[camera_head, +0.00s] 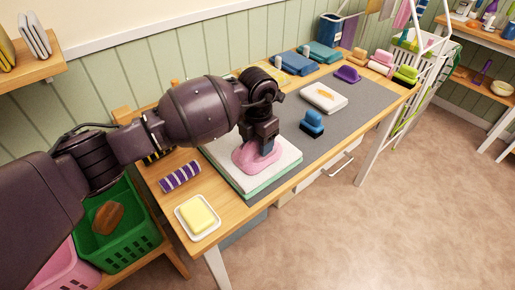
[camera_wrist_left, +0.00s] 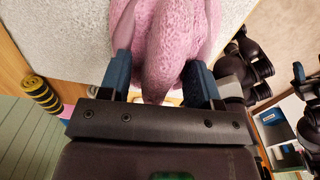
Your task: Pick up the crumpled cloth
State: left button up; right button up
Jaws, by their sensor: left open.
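The crumpled cloth (camera_head: 257,157) is a pink, lumpy heap on a stack of folded white and green cloths (camera_head: 229,173) on the table. In the left wrist view the cloth (camera_wrist_left: 165,45) fills the top middle, with a ridge of it reaching down between the fingers. My left gripper (camera_head: 265,146) points down at the cloth in the head view. Its blue fingers (camera_wrist_left: 160,82) are apart on either side of the ridge in the left wrist view; I cannot tell whether they touch it. My right gripper is not clearly seen.
A yellow soap on a white dish (camera_head: 184,223) and a purple striped roll (camera_head: 180,177) lie on the near left of the table. A blue brush (camera_head: 312,121) and a white block (camera_head: 324,98) sit on the grey mat (camera_head: 362,99). A green basket (camera_head: 128,250) stands below left.

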pick_arm(q)
jog(key=c, duration=1)
jog(key=shift+r, duration=0.2)
notch_tip(320, 180, up, 20)
jog(key=p, duration=0.3)
